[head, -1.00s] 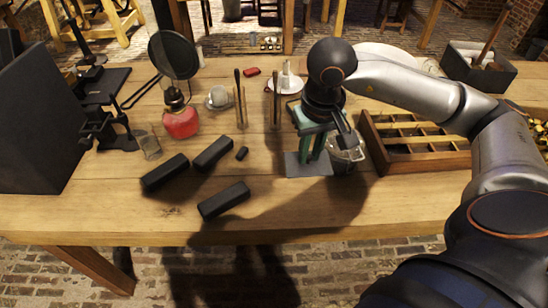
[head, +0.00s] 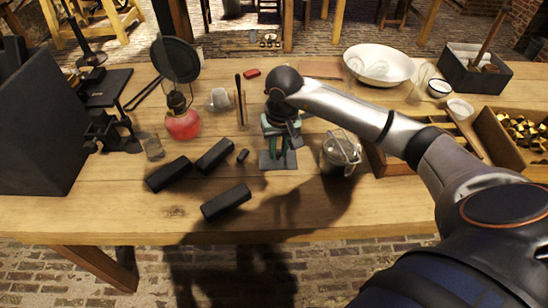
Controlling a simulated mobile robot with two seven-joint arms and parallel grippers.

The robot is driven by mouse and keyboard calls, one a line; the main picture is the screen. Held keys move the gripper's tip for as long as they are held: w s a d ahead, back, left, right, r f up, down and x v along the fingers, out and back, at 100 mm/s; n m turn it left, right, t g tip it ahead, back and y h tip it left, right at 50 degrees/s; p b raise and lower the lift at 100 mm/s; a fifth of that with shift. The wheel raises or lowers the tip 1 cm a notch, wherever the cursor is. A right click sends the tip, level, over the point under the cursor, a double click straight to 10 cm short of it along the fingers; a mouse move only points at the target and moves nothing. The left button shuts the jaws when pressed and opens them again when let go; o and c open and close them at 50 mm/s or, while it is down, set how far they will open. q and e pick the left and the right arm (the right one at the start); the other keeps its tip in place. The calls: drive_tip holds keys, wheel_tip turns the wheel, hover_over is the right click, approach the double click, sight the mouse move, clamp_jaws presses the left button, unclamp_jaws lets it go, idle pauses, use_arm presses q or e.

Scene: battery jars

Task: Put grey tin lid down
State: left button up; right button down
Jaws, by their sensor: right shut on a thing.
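My right gripper (head: 279,147) points down over the middle of the table. It is shut on the grey tin lid (head: 265,163), a flat dark-grey plate under its green fingers. The lid lies flat, level with the tabletop or just above it; I cannot tell whether it touches. A glass jar with a wire handle (head: 341,152) stands to the right of the lid, apart from it. My left gripper is out of view.
A red-based lamp (head: 183,125) stands farther left. A compartment tray (head: 385,165) and a white bowl (head: 378,64) are at right.

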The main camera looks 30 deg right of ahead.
drive_tip(key=shift+w+a+f, duration=0.15)
drive_tip(key=shift+w+f, duration=0.55)
drive_tip(key=shift+f, duration=0.25)
wheel_tip(320, 180, down, 3)
drive_tip(key=shift+w, duration=0.1)
drive_tip(key=shift+f, duration=0.15)
drive_tip(key=c, duration=0.8)
unclamp_jaws()
drive_tip(key=shift+r+p, duration=0.25)
drive_tip(key=shift+p, duration=0.1)
drive_tip(key=r, duration=0.4)
drive_tip(key=s+r, duration=0.1)
drive_tip(key=r, duration=0.6)
drive_tip(key=shift+s+a+r+b, duration=0.25)
drive_tip(key=shift+r+b, duration=0.1)
